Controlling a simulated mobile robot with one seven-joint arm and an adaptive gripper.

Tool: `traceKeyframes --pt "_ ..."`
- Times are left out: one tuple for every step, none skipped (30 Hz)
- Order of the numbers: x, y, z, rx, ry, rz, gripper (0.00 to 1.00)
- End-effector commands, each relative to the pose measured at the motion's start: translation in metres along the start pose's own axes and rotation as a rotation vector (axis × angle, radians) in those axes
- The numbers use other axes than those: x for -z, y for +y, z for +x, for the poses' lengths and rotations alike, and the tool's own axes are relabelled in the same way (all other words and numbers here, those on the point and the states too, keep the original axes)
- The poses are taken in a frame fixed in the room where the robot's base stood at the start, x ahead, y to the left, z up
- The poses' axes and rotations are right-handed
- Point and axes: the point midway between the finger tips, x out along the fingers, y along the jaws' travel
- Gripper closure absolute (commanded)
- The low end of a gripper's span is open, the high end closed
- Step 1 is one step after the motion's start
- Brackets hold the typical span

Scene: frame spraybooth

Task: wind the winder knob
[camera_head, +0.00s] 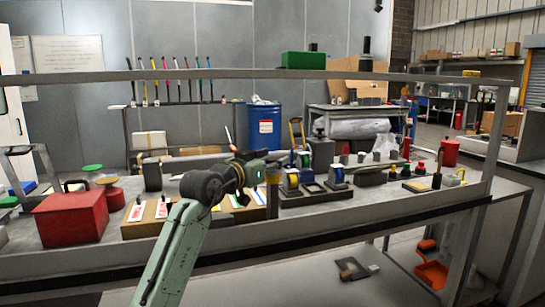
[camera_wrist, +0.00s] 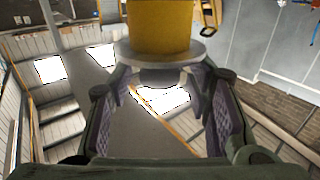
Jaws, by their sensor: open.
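The winder shows in the wrist view as a yellow cylinder (camera_wrist: 163,27) with a grey disc (camera_wrist: 160,52) at its end. A small grey knob (camera_wrist: 160,77) sticks out from the disc. My gripper (camera_wrist: 165,100) is open, with one purple-padded finger to each side of the knob. I cannot tell whether the pads touch it. In the head view my gripper (camera_head: 256,170) is beside the yellow part (camera_head: 272,178) on an upright dark post (camera_head: 272,203). The knob itself is hidden there behind my gripper.
A red box (camera_head: 68,220) stands on the bench at the left. A wooden board with coloured strips (camera_head: 140,229) lies under my arm. Small blue and yellow items (camera_head: 336,176) stand in a dark rack at the right. A grey rail (camera_head: 220,75) crosses above the bench.

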Motion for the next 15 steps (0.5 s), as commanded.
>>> traceKeyframes --pt "0.0005 0.0003 0.0027 0.0 0.0 0.0 0.55" --pt "0.0003 0.0004 0.0036 0.0 0.0 0.001 0.55" --pt "0.0001 0.0004 0.0044 0.0 0.0 0.001 0.55" --pt "-0.0001 0.0003 0.0047 0.0 0.0 0.001 0.55" --pt "-0.0002 0.0003 0.0048 0.0 0.0 0.001 0.55" --pt "-0.0003 0.0003 0.0047 0.0 0.0 0.001 0.55" --pt "-0.0004 0.0003 0.0047 0.0 0.0 0.0 0.55" --pt "-0.0004 0.0003 0.0046 0.0 0.0 0.0 0.55" --pt "-0.0004 0.0003 0.0046 0.0 0.0 0.0 0.55" --pt "-0.0004 0.0003 0.0045 0.0 0.0 0.0 0.55" --pt "-0.0004 0.0002 0.0045 0.0 0.0 0.0 0.57" --pt "-0.0004 0.0002 0.0044 0.0 0.0 0.0 0.59" --pt "-0.0004 0.0002 0.0044 0.0 0.0 0.0 0.61" --pt "-0.0004 0.0002 0.0044 0.0 0.0 0.0 0.63" --pt "-0.0003 0.0002 0.0043 0.0 0.0 0.0 0.66"
